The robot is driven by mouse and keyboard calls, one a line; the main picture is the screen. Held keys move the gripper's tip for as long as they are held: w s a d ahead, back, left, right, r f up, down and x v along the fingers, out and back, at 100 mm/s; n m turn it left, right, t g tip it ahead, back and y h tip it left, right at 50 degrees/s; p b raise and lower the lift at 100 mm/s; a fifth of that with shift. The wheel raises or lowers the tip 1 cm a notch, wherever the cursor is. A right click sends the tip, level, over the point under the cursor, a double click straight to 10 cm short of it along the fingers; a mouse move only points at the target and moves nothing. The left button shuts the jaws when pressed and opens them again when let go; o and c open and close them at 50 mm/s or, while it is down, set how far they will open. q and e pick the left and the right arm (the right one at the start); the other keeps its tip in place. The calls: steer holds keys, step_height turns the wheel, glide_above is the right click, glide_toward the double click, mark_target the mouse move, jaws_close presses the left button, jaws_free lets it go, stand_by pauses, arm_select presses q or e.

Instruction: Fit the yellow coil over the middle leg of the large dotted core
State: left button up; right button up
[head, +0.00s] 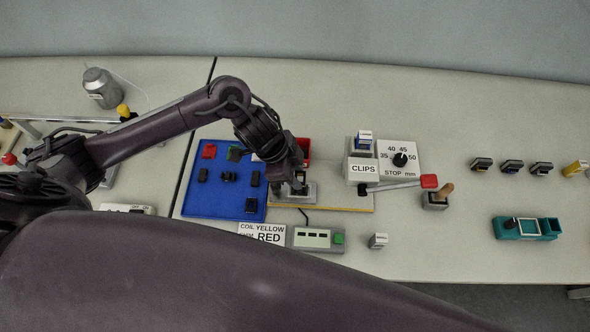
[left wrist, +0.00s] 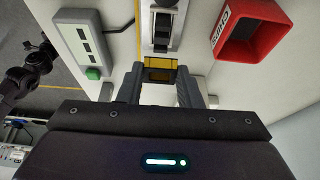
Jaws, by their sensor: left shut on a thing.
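My left gripper (head: 298,188) is low over the grey fixture (head: 308,195) in the middle of the head view. In the left wrist view the gripper (left wrist: 162,80) is shut on the yellow coil (left wrist: 160,63), which shows as a yellow and dark block between the two fingers. A dark core-like piece (left wrist: 162,32) sits in the fixture just beyond the coil in that view. I cannot make out dots or its middle leg, nor whether the coil touches it. My right gripper is not clearly seen in either view.
A blue tray (head: 190,205) with several small parts lies left of the fixture. A red bin (head: 304,146) is behind it; it also shows in the wrist view (left wrist: 250,35). A control box (head: 312,238) with a green button is in front. A CLIPS box (head: 363,170) stands right.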

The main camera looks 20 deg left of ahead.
arm_select(q)
steer(key=shift+f+b, duration=0.65)
steer(key=shift+f, duration=0.55)
steer(key=shift+f+b, duration=0.9)
steer(key=shift+f, duration=0.7)
steer(key=shift+f, duration=0.1)
steer(key=o, duration=1)
steer(key=shift+o, duration=0.2)
steer(key=b+v, duration=0.1)
steer(key=v, duration=0.6)
steer(key=shift+a+r, duration=0.2)
steer(key=shift+r, duration=0.2)
